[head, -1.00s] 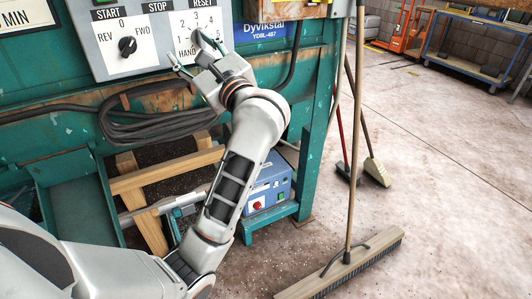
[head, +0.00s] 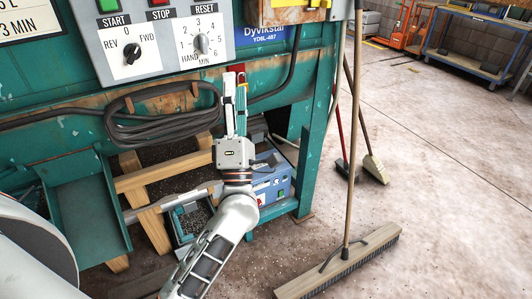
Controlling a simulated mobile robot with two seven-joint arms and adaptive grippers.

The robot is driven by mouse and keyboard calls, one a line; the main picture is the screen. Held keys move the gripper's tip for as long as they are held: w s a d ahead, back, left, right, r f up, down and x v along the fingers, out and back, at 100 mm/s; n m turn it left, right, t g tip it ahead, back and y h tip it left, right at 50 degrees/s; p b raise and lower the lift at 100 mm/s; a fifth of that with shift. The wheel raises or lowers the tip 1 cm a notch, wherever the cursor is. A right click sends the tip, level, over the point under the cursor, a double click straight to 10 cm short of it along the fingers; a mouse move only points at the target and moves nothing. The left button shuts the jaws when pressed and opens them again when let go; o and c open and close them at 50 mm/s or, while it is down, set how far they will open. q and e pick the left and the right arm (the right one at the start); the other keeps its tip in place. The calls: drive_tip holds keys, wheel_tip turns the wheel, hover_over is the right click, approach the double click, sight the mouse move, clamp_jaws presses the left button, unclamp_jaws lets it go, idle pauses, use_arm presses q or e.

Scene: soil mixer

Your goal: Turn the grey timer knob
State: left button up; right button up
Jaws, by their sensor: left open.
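The grey timer knob (head: 202,44) is on the white control panel (head: 165,66), inside a ring of numbers marked MIN, and shows uncovered. A black REV/FWD knob (head: 132,53) is to its left on the same panel. My left gripper (head: 235,88) is below and to the right of the grey knob, apart from it. Its two fingers point up with a narrow gap between them, open and empty. My right gripper is not in view.
A coiled grey cable (head: 165,130) hangs on the green machine left of my gripper. A blue box (head: 272,178) stands low behind my arm. A broom (head: 348,262) leans at the right.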

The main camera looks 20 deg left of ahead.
use_arm(q)
drive_tip(key=d+f+m+g+h, duration=0.1)
drive_tip(key=d+f+m+h, duration=0.2)
drive_tip(key=f+m+h, duration=0.3)
drive_tip(key=d+f+m+h+p, duration=0.1)
drive_tip(key=d+f+m+h, duration=0.3)
drive_tip(key=f+m+h, duration=0.3)
wheel_tip(320, 180, down, 2)
drive_tip(key=m, duration=0.3)
drive_tip(key=shift+s+d+f+m+g, duration=0.25)
drive_tip(key=shift+m+g, duration=0.05)
drive_tip(key=shift+g, duration=0.1)
